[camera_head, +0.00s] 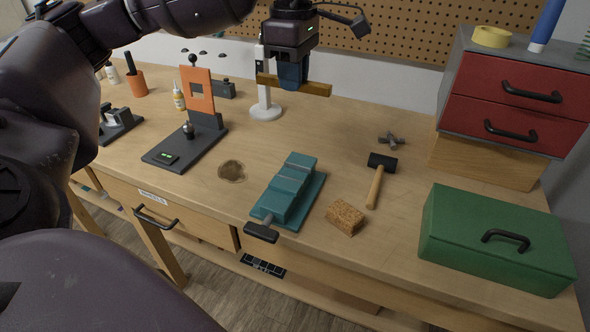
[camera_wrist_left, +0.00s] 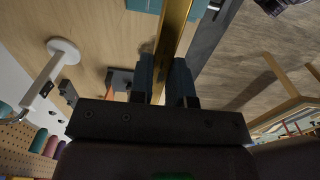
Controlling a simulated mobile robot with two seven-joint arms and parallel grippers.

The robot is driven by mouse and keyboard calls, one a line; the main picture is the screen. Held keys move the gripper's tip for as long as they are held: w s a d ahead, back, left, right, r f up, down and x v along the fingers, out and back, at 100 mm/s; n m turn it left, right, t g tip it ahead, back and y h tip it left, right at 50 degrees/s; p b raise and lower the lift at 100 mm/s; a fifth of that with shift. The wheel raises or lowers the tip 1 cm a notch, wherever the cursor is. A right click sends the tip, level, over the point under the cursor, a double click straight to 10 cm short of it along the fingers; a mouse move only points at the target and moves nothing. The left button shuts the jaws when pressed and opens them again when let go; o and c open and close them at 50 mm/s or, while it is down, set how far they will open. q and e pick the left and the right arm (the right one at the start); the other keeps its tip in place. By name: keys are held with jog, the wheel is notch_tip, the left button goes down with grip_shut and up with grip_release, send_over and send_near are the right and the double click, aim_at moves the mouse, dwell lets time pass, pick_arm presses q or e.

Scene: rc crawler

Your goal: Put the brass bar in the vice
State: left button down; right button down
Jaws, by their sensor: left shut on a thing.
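The brass bar (camera_head: 318,89) is held crosswise, roughly level, in my left gripper (camera_head: 291,82), above the back half of the workbench. In the left wrist view the bar (camera_wrist_left: 174,28) runs between the two blue-grey fingers of the left gripper (camera_wrist_left: 167,82), which are shut on it. The teal vice (camera_head: 287,190) stands on the bench near its front edge, with its handle toward the front. The bar is well above and behind the vice, apart from it. Whether the vice jaws have a gap is hard to tell. My right gripper is not in view.
A hammer (camera_head: 375,182), a cork-like block (camera_head: 345,217) and a green toolbox (camera_head: 493,240) lie right of the vice. A white-based stand (camera_head: 265,111) is close to the held bar. An orange-plated fixture (camera_head: 199,92) stands left. The bench between has a dark stain (camera_head: 231,171).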

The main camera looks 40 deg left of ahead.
pick_arm(q)
jog(key=b, duration=0.1)
send_over(294, 176)
notch_tip(294, 176, down, 12)
notch_tip(294, 176, down, 6)
jog(key=shift+f+b, duration=0.15)
jog(key=shift+b, duration=0.25)
jog(key=shift+f, duration=0.25)
jog(key=shift+f, duration=0.6)
jog(key=c, duration=1.1)
grip_release()
jog(key=shift+c, duration=0.2)
jog(key=shift+r, duration=0.45)
jog(key=shift+o, duration=0.3)
notch_tip(294, 176, up, 12)
jog(key=p, duration=0.1)
jog(key=shift+r, duration=0.25)
